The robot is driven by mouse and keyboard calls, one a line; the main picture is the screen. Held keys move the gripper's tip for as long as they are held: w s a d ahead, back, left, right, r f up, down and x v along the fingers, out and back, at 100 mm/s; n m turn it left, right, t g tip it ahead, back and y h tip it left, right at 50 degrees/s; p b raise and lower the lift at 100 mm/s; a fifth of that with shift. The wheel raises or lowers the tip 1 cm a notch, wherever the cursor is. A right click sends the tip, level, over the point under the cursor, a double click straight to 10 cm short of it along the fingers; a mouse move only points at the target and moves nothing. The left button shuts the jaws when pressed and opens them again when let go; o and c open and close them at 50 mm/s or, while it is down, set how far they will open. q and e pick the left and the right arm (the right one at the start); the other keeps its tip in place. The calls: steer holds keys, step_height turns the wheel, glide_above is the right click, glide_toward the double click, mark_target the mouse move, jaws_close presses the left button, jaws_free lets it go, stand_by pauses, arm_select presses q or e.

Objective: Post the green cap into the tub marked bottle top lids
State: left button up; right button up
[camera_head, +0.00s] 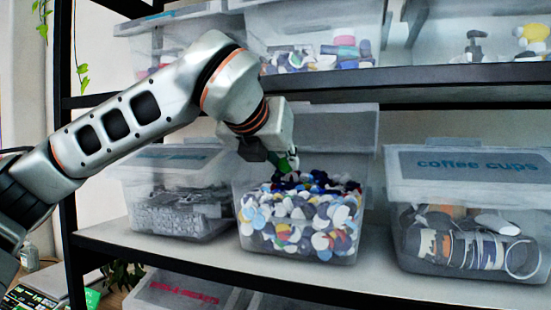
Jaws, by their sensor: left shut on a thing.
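The green cap (288,163) is in my left gripper (282,161), which is shut on it. The gripper hangs at the upper left part of the middle tub (364,193), with the cap over the heap of lids. This clear tub holds many white, blue, red and yellow bottle lids, and its top looks open. No label on it can be read from here; my arm hides part of its back. I cannot tell whether the cap touches the lids. My right gripper is not in view.
A tub with a lid marked coffee cups (470,180) stands to the right on the same shelf (200,250). A lidded tub of grey things (180,213) stands to the left. The upper shelf edge (420,84) runs just above, close to my arm.

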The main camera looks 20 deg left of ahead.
arm_select(q)
steer(key=shift+w+d+f, duration=0.1)
steer(key=shift+w+f, duration=0.1)
steer(key=shift+w, duration=1.6)
steer(key=shift+w+f, duration=0.2)
steer(key=shift+w, duration=1.55)
steer(key=o, duration=0.7)
steer(key=v, duration=1.2)
steer(key=shift+f, duration=0.1)
